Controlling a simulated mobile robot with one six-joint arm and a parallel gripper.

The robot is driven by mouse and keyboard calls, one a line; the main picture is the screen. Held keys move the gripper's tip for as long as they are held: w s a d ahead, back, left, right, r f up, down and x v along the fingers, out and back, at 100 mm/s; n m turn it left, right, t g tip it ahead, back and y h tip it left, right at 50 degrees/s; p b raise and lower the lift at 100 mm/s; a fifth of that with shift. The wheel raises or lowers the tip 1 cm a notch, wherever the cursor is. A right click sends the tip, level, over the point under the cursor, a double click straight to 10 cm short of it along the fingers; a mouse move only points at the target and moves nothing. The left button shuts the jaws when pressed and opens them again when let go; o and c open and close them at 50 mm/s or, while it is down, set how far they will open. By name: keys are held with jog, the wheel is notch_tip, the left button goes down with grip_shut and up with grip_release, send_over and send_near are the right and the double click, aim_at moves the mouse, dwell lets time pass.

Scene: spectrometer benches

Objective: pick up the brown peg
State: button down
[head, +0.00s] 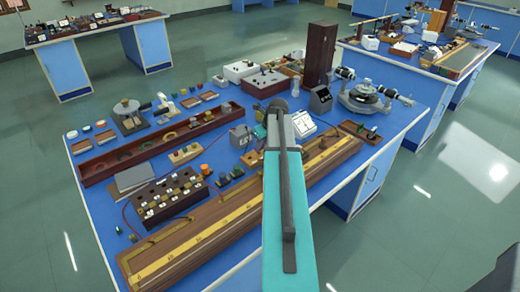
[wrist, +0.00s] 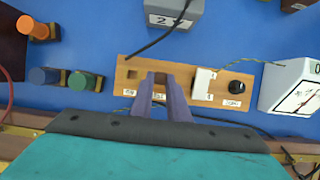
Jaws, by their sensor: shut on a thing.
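In the wrist view, my gripper (wrist: 160,84) reaches down over a wooden board (wrist: 122,86), its two purple-grey fingers a little apart. The fingers are shut on the brown peg (wrist: 160,78), a small dark brown piece between the fingertips. The peg is at the board; I cannot tell whether it is seated in it or just clear of it. The board also carries a square hole, a white block and a black knob. In the head view my own arm hides the gripper and the peg.
A grey block marked 2 (wrist: 174,13) stands behind the board, with a black cable beside it. A white meter (wrist: 292,86) stands to the right. Orange (wrist: 38,29), blue and green knobbed parts are at the left. The blue bench (head: 432,92) is crowded with instruments.

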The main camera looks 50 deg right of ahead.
notch_tip(320, 180, up, 8)
jog(key=b, duration=0.1)
jog(key=shift+r+b, duration=0.2)
jog(key=shift+b, duration=0.2)
jog(key=shift+r, duration=0.1)
dwell(0.6)
jog(key=shift+r+p, duration=1.4)
jog(key=shift+p, duration=0.1)
jog(key=shift+a, duration=0.1)
